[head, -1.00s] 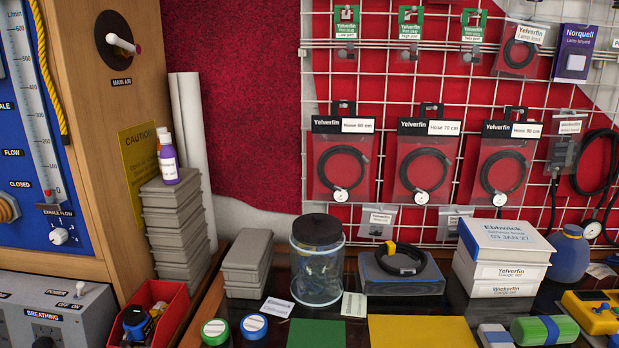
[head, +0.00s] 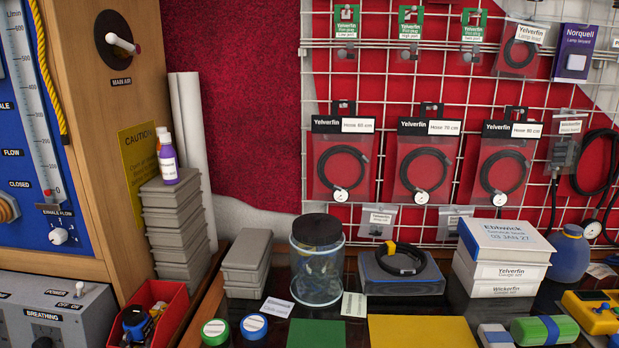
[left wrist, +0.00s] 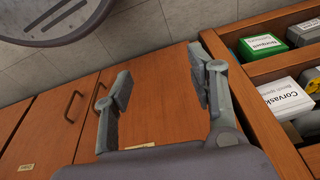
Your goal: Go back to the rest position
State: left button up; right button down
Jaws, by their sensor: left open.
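My left gripper (left wrist: 160,95) shows in the left wrist view. Its two fingers are spread apart with nothing between them. Behind it are wooden cabinet doors (left wrist: 52,112) with dark handles. An open wooden drawer (left wrist: 232,32) is to the right of the fingers, apart from them. Neither gripper shows in the head view, and my right gripper is in no view.
In the drawer are a green box (left wrist: 262,48) and a white box (left wrist: 285,98). The head view shows a bench with a clear jar (head: 317,270), a red bin (head: 172,305), stacked grey boxes (head: 172,222) and white boxes (head: 500,270). Hose packets (head: 342,160) hang on a grid.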

pick_arm(q)
jog(key=s+a+f+g, duration=0.1)
jog(key=s+a+f, duration=0.2)
jog(key=s+f, duration=1.4)
jog(key=shift+s+f, duration=0.15)
